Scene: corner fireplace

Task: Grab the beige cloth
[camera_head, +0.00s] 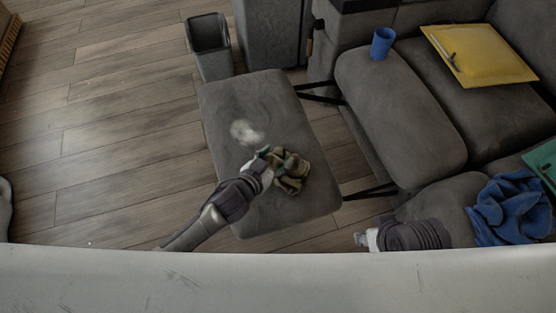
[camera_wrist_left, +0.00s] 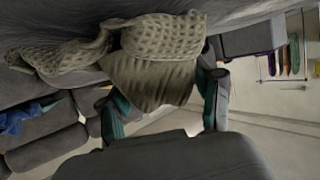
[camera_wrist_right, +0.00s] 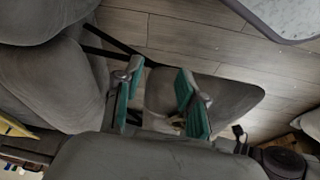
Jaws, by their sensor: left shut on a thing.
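The beige cloth (camera_head: 291,172) is a crumpled, olive-beige piece on the grey seat of the ottoman (camera_head: 240,105). My left gripper (camera_head: 268,160) reaches it from the left and is shut on it. In the left wrist view the checked cloth (camera_wrist_left: 160,60) lies bunched between the green-padded fingers of my left gripper (camera_wrist_left: 165,105) and spreads over the seat surface. My right gripper (camera_wrist_right: 160,98) is open and empty in the right wrist view. In the head view only part of the right gripper (camera_head: 366,239) shows at the lower right.
A whitish patch (camera_head: 247,132) marks the ottoman. A grey bin (camera_head: 209,48) stands behind it. The wooden floor (camera_head: 100,120) at left is clear.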

